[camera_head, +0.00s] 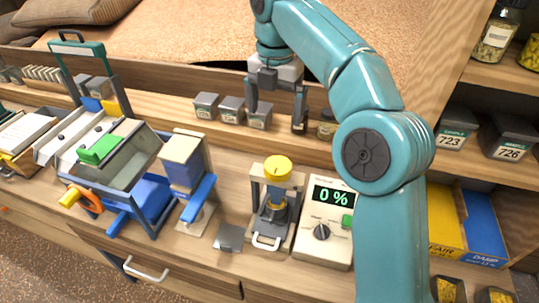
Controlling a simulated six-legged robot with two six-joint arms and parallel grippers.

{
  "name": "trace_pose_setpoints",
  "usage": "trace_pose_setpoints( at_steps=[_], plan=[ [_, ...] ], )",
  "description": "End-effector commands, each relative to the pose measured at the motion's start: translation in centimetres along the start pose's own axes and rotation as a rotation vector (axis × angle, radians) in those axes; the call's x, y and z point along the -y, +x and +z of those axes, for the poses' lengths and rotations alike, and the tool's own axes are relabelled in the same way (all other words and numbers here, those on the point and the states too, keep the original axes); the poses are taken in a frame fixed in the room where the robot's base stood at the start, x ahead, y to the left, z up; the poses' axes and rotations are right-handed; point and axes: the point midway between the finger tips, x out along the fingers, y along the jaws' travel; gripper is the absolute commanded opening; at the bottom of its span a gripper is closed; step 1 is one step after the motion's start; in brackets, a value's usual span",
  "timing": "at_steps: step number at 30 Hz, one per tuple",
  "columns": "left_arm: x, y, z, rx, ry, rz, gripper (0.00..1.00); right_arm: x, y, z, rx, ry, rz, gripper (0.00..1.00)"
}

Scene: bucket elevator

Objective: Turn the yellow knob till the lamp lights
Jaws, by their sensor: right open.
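A round yellow knob (278,168) tops a small grey press-like stand (257,190) at the middle of the bench. Another yellow piece, a handle (69,198), sits on an orange wheel (88,200) at the left. A white meter box (313,245) right of the stand reads "0 %" and has a black dial and a green piece (347,221). I cannot tell which part is the lamp or whether one is lit. My right gripper (276,108) is open and empty, above and behind the yellow knob, apart from it. My left gripper is out of view.
Several small grey sample boxes (231,109) stand on the ledge behind the stand. A blue-handled device (186,165) and a blue-framed machine (150,195) stand to the left. My right arm hides part of the bench. Yellow and blue trays (483,222) lie at the right.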

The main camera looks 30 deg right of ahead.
Motion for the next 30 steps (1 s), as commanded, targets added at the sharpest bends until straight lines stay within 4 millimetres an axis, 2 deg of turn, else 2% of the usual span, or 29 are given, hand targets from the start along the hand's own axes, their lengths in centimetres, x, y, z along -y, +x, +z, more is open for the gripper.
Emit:
trace_pose_setpoints(
  at_steps=[5,11,21,25,30],
  plan=[
    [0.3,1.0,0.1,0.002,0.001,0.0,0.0,0.6,1.7,-0.2,0.001,0.004,0.0,0.97],
    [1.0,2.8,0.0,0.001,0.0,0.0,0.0,0.9,6.4,-0.3,-0.001,0.004,-0.002,0.97],
    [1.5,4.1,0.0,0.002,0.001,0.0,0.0,0.8,13.6,-0.2,-0.001,0.004,-0.001,0.97],
    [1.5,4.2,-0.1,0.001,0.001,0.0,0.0,0.7,15.3,-0.1,-0.001,0.005,-0.001,0.97],
    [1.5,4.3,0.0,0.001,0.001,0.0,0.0,0.5,16.2,-0.1,0.0,0.004,0.001,0.97]
  ],
)
